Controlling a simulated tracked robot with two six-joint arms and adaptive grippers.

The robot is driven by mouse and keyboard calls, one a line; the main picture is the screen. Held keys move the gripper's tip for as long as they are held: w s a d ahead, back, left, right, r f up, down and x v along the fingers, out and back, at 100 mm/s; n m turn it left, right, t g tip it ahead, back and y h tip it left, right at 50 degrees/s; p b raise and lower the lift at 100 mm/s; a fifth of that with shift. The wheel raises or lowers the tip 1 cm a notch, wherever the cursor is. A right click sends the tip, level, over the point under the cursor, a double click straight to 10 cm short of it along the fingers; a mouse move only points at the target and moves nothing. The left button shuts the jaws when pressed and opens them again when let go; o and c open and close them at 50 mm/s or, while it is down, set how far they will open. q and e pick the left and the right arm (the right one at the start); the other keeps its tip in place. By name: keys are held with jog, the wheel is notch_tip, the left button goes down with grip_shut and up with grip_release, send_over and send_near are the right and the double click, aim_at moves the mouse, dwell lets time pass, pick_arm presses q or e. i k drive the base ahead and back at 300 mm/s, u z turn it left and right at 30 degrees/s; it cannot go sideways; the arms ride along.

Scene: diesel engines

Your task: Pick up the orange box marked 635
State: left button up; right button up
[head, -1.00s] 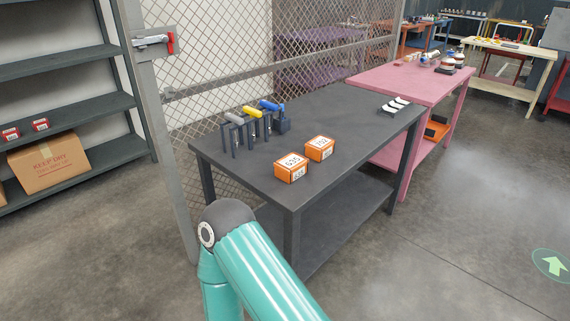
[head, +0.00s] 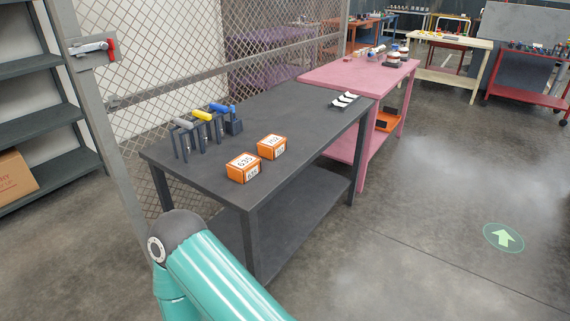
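The orange box marked 635 (head: 243,168) sits on the dark grey table (head: 205,167), near its front edge, with a white label on top and on its front face. A second orange box (head: 272,147), whose label seems to read 702 or 752, stands just behind it to the right, close beside it. One of my teal arms shows at the bottom, below and in front of the table, apart from both boxes. Neither gripper is in view.
A rack with grey, yellow and blue-handled tools (head: 203,128) stands at the table's back left. White curved pieces (head: 344,100) lie at its far right corner. A pink table (head: 370,78) adjoins behind. A mesh fence (head: 270,50) runs along the back. Floor at right is clear.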

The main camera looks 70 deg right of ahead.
aim_at(245, 166)
jog(key=k, duration=1.45)
jog(key=u, duration=1.5)
jog(key=i, duration=0.1)
jog(key=z, duration=3.1)
jog(key=i, duration=1)
jog(key=u, duration=0.2)
jog(key=k, duration=0.9)
jog(key=z, duration=0.15)
jog(key=i, duration=0.55)
